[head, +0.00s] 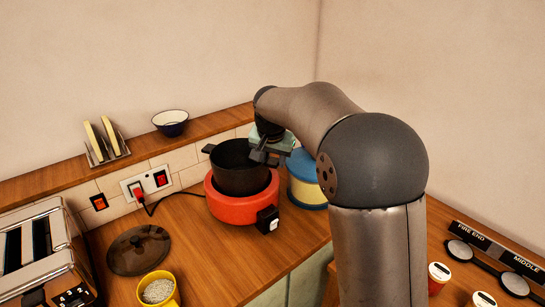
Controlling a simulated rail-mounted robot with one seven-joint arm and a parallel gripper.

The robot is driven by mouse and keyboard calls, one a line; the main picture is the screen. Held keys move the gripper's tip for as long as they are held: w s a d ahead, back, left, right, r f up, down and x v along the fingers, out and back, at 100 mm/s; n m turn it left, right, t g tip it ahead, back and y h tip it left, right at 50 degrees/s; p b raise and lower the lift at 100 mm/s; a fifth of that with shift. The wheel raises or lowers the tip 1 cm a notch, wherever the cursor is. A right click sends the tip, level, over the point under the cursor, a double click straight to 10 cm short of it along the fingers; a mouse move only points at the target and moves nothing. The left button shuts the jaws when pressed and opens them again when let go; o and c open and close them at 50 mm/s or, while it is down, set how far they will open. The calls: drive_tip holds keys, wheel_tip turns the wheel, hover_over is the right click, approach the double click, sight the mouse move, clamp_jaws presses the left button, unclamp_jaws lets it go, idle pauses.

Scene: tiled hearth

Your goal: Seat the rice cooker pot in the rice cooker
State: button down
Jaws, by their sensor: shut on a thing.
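The dark rice cooker pot (238,175) is upright over the red rice cooker (236,208) in the head view. Its lower part overlaps the cooker's opening; I cannot tell whether it rests inside or hangs just above. My gripper (264,157) is at the pot's right side, shut on its rim or right handle; the fingertips are partly hidden. The pot's left handle (208,149) is free. The cooker stands on the wooden counter with a dark control box (268,219) at its front right.
A blue and cream canister (306,190) stands close right of the cooker. A dark lid (138,250), a yellow cup (158,290) of rice and a toaster (40,250) are to the left. A cord runs from the cooker to the wall socket (136,191). A bowl (171,122) sits on the ledge.

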drive_tip(key=shift+f+b, duration=0.8)
drive_tip(key=shift+f, duration=0.45)
drive_tip(key=shift+f+b, duration=1.3)
drive_tip(key=shift+f, duration=0.35)
idle(0.8)
drive_tip(key=c, duration=0.8)
unclamp_jaws()
drive_tip(key=shift+o, duration=0.2)
drive_tip(key=v, duration=1.7)
drive_tip(key=shift+r, duration=0.25)
